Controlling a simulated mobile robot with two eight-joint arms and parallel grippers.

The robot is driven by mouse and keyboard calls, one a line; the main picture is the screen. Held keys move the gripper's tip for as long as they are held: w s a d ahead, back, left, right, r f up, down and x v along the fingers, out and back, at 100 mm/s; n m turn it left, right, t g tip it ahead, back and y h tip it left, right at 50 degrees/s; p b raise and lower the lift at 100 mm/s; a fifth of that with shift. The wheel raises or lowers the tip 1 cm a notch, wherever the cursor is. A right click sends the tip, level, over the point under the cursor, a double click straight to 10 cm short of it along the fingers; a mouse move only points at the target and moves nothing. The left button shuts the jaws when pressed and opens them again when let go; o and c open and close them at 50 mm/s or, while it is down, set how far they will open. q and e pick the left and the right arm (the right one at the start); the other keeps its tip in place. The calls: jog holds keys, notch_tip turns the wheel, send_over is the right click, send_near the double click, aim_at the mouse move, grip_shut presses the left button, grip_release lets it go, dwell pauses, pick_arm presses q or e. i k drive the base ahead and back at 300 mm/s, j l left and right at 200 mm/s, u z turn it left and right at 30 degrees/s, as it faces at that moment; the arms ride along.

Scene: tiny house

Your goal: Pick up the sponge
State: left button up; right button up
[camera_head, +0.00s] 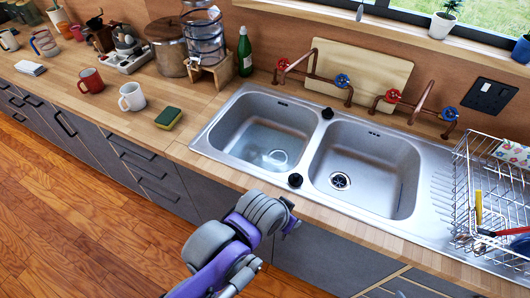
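The sponge (168,118) lies flat on the wooden counter, just left of the sink. It has a green top and a yellow underside, and nothing touches it. My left arm comes in from the bottom, left of the middle, and its gripper end (289,222) is in front of the counter edge below the sink. It is right of the sponge, nearer to me and well apart from it. The fingers are too small and hidden to show whether they are open. My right gripper is not in view.
A white mug (132,97) and a red mug (91,81) stand left of the sponge. The double sink (315,150) is to its right, with a wire dish rack (490,200) beyond. A brown pot (168,50) stands behind. The counter in front of the sponge is clear.

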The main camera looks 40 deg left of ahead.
aim_at(168, 118)
jog(key=u, duration=2.25)
jog(key=i+j+z, duration=0.15)
jog(key=z, duration=1.4)
jog(key=j+z, duration=0.9)
jog(key=k, duration=0.05)
